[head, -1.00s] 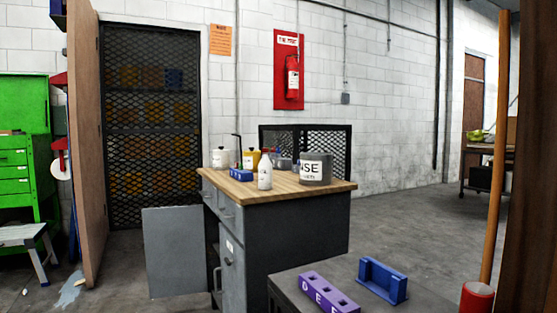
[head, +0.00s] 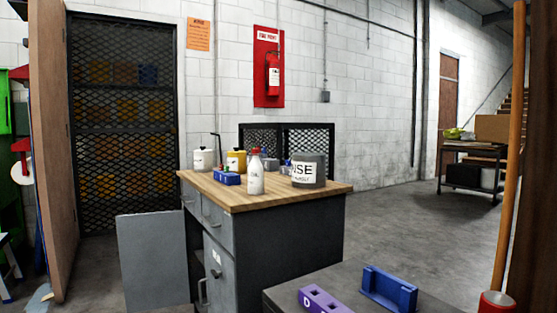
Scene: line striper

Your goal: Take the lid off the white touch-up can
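A white can (head: 203,160) stands at the back left of the wooden-topped workbench (head: 240,197). It has a dark knob or lid handle on top and a label too small to read. A yellow can (head: 236,161) with a dark top stands just right of it. Neither of my grippers shows in the head view.
A white bottle with a red cap (head: 256,173), a blue rack (head: 226,179) and a grey labelled bucket (head: 308,170) share the bench top. The bench's grey door (head: 158,261) hangs open. A low surface at the front holds a blue holder (head: 388,288) and a purple block (head: 322,300).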

